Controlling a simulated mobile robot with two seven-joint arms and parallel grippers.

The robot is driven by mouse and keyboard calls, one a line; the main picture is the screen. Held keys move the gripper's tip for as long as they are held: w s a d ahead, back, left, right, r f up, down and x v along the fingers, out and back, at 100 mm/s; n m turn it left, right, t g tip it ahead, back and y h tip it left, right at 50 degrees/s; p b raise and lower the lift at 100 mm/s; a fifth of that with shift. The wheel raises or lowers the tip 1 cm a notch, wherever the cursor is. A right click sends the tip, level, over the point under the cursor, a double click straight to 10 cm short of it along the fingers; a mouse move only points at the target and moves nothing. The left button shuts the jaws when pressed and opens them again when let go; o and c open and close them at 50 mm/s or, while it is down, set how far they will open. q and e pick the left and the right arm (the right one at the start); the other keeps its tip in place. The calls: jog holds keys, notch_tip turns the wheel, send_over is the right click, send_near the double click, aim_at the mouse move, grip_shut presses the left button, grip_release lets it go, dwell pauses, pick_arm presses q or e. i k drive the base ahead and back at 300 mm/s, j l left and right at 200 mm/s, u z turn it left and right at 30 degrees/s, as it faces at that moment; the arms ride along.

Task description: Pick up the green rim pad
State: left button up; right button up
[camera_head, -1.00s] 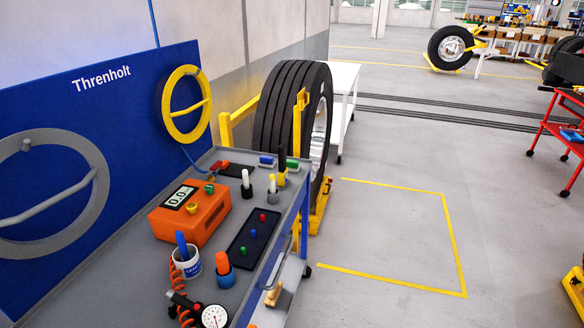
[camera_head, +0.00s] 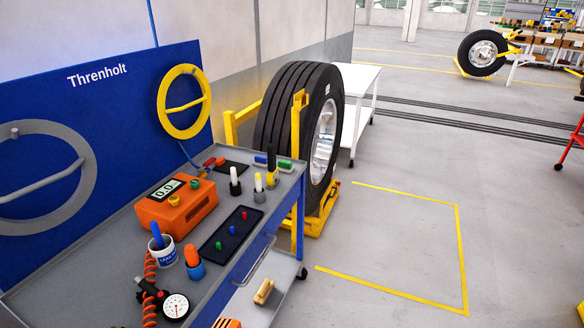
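A green block (camera_head: 285,164), which looks like the green rim pad, lies at the far right corner of the grey tool trolley (camera_head: 115,262). A blue block (camera_head: 261,159) lies just left of it. A dark upright post with a yellow base (camera_head: 271,166) stands in front and hides part of the space between them. A smaller green piece (camera_head: 219,246) sits in the black tray (camera_head: 243,222) with a blue and a red piece. Neither of my grippers is in view.
A large wheel (camera_head: 292,120) stands in a yellow stand (camera_head: 320,222) behind the trolley. An orange gauge box (camera_head: 166,210), a mug (camera_head: 162,252) and a dial gauge (camera_head: 175,305) crowd the trolley top. The floor right of the trolley is clear, with yellow lines.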

aim_at(283, 166)
jog(key=i+l+u, duration=0.1)
jog(key=l, duration=0.2)
jog(key=i+l, duration=0.2)
jog(key=i+l+u, duration=0.15)
jog(key=l, duration=0.2)
jog(key=i+l+u, duration=0.25)
jog(key=i+l, duration=0.55)
jog(key=i, duration=0.1)
